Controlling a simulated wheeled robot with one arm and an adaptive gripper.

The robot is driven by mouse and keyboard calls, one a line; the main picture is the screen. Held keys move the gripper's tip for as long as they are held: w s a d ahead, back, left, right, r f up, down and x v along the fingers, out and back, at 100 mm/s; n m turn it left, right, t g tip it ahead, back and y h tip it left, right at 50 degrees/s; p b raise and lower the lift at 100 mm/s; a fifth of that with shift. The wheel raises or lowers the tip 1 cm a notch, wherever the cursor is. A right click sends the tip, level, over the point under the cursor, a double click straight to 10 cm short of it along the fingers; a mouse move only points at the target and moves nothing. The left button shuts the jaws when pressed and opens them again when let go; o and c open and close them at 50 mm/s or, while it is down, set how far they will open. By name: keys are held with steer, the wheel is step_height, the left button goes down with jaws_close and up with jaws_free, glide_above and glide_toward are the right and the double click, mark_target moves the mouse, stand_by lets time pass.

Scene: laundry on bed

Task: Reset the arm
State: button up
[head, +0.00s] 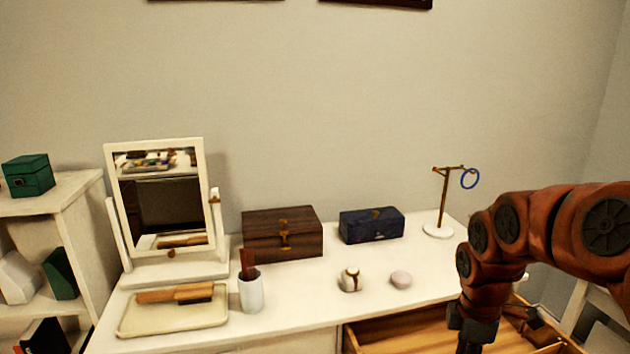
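My red arm reaches in from the right edge of the head view and bends down over the dressing table's open drawer (400,333). The dark wrist end of my gripper (472,335) points down at the bottom of the picture. Its fingers are cut off by the lower edge, so I cannot see whether they are open or hold anything.
The white tabletop (320,285) holds a mirror (160,200), tray (175,318), cup (251,292), wooden box (283,233), blue box (371,225), small jar (350,280), pink round item (401,279) and stand (441,205) with a blue ring (470,179). A shelf (60,200) stands left.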

steer(key=s+a+r+m+p, duration=0.1)
steer(key=s+a+m, duration=0.2)
steer(key=s+m, duration=0.2)
steer(key=s+a+r+m+g+p, duration=0.1)
steer(key=s+m, duration=0.4)
steer(key=s, duration=0.5)
steer(key=s+a+r+m+p, duration=0.3)
steer(key=s+a+m, duration=0.2)
steer(key=s, duration=0.3)
steer(key=shift+a+g, duration=0.3)
steer(key=shift+a, duration=0.15)
